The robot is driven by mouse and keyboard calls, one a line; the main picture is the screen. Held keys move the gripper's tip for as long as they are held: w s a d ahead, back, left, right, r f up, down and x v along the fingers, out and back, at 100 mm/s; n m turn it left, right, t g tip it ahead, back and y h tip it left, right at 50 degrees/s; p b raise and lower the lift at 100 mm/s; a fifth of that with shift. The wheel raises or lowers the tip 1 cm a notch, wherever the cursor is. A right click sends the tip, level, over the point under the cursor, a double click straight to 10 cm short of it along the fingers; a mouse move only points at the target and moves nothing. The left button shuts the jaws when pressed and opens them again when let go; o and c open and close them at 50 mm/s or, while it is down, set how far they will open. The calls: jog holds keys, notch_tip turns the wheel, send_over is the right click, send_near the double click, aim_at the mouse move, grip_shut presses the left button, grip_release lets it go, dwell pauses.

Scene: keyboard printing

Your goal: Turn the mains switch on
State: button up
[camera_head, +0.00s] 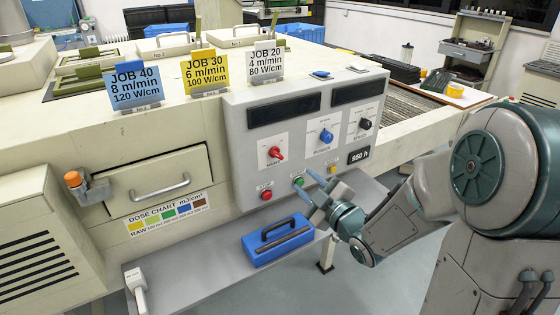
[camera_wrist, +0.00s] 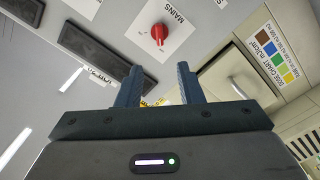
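The mains switch is a red knob (camera_head: 276,153) on a white plate at the left of the grey control panel (camera_head: 240,140). In the wrist view the red knob (camera_wrist: 159,32) sits at the top middle beside the printed word MAINS, beyond the fingertips. My gripper (camera_head: 310,197) is in front of the panel's lower part, below and to the right of the red knob in the head view. In the wrist view its two fingers (camera_wrist: 158,82) stand apart with nothing between them. It does not touch the knob.
A blue knob (camera_head: 326,136) and a black knob (camera_head: 365,124) share the panel. A red button (camera_head: 266,195), a green button (camera_head: 299,181) and a yellow button (camera_head: 332,169) lie below. A blue toolbox (camera_head: 284,243) rests on the shelf beneath.

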aim_at(278, 156)
jog(key=p+x, duration=0.2)
jog(key=x, duration=1.1)
jog(key=shift+a, duration=0.1)
grip_shut()
